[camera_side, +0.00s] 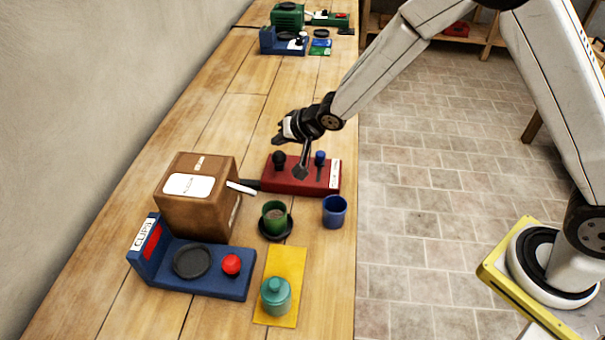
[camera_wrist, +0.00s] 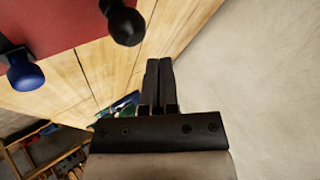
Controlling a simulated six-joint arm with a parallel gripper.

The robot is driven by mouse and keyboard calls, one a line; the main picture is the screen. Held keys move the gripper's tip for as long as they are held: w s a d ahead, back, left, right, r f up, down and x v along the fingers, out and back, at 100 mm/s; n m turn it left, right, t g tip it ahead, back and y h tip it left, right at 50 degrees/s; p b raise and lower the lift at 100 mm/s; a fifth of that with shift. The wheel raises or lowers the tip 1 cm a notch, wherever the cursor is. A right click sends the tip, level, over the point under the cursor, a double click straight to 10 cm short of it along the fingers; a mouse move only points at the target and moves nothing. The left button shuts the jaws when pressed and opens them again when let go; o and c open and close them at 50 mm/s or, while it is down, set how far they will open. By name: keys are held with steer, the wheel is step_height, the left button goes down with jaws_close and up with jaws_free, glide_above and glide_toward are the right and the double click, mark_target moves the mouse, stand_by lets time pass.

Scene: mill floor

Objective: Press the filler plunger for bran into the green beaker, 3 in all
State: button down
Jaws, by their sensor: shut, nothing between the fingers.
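A red base (camera_side: 300,188) on the bench carries a plunger with a black knob (camera_side: 279,158) and one with a blue knob (camera_side: 320,156). Its white label is too small to read; I cannot tell which plunger is for bran. In the wrist view the black knob (camera_wrist: 122,24) and blue knob (camera_wrist: 25,75) show at upper left. The green beaker (camera_side: 268,222) stands upright on a black round pad (camera_side: 289,232), with brownish contents. My gripper (camera_side: 301,172) is shut and empty, between the two knobs in the side view. Its fingers (camera_wrist: 159,65) are together in the wrist view.
More equipment stands at the far end.

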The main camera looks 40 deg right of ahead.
mark_target(282, 155)
steer(key=shift+r, duration=2.15)
steer(key=s+d+n+g+h, duration=0.1)
steer(key=s+d, duration=0.5)
steer(key=s, duration=0.6)
steer(key=s+d+n+g+h, duration=0.2)
steer(key=s+d+g, duration=0.3)
steer(key=s, duration=0.8)
steer(key=shift+s+d+r+n, duration=0.15)
steer(key=shift+d+r+n, duration=0.05)
steer(key=shift+d+n, duration=0.85)
steer(key=shift+d, duration=0.1)
